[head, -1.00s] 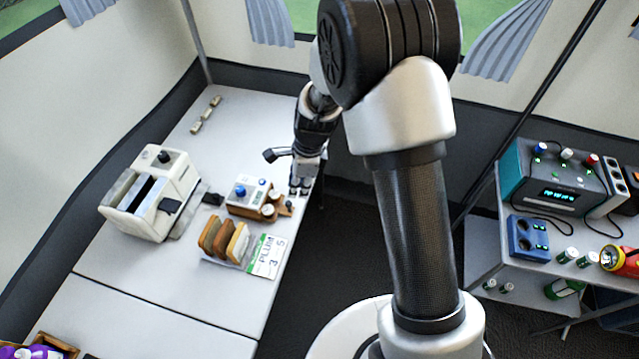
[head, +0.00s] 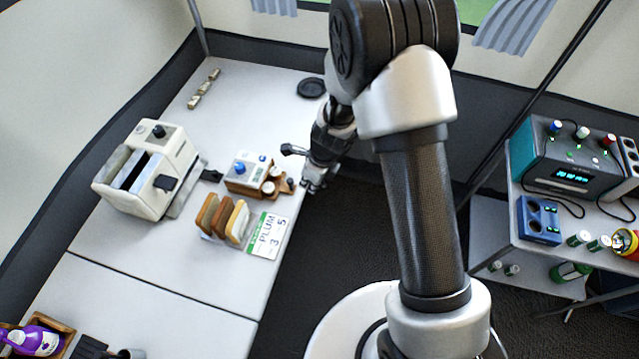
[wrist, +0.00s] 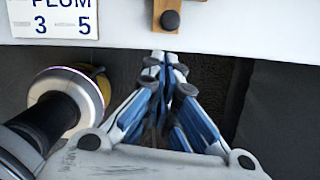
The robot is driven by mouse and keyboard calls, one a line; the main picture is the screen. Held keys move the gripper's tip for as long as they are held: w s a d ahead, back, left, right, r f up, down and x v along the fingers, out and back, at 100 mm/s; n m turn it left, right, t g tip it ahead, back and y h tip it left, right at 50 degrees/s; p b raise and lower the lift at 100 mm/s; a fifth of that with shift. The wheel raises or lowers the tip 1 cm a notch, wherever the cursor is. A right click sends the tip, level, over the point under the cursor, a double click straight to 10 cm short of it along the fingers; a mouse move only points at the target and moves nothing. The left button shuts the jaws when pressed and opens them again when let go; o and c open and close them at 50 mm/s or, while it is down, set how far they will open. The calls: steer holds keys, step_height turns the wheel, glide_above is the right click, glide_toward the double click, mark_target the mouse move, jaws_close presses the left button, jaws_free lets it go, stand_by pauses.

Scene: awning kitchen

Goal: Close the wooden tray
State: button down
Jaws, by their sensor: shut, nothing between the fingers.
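The wooden tray (head: 271,189) sticks out of a small white box with a blue knob (head: 245,168) on the table. Round white-topped items sit on it, and a dark knob is at its front end, by the table edge. In the wrist view, the tray's front end (wrist: 157,18) and its dark round knob (wrist: 170,20) show at the top. My gripper (head: 309,188) is shut and empty, just right of the knob and beyond the table edge. In the wrist view, the gripper (wrist: 165,58) points toward the knob, with a small gap between.
A toaster (head: 147,168) stands left on the table. Bread slices in a rack (head: 222,217) and a PLUM card (head: 268,236) lie in front of the box. A black disc (head: 311,88) lies at the back. Open floor lies right of the table.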

mark_target(288, 182)
steer(key=shift+w+a, duration=0.35)
steer(key=shift+a, duration=0.4)
steer(key=a+p, duration=0.1)
steer(key=p, duration=0.1)
steer(key=w+a+p, duration=0.1)
steer(key=a+p, duration=0.1)
steer(key=shift+w+a+r, duration=0.15)
steer(key=shift+a, duration=0.15)
steer(key=shift+w+a, duration=0.1)
steer(key=shift+a, duration=0.2)
steer(key=shift+f, duration=0.2)
steer(key=shift+d, duration=0.1)
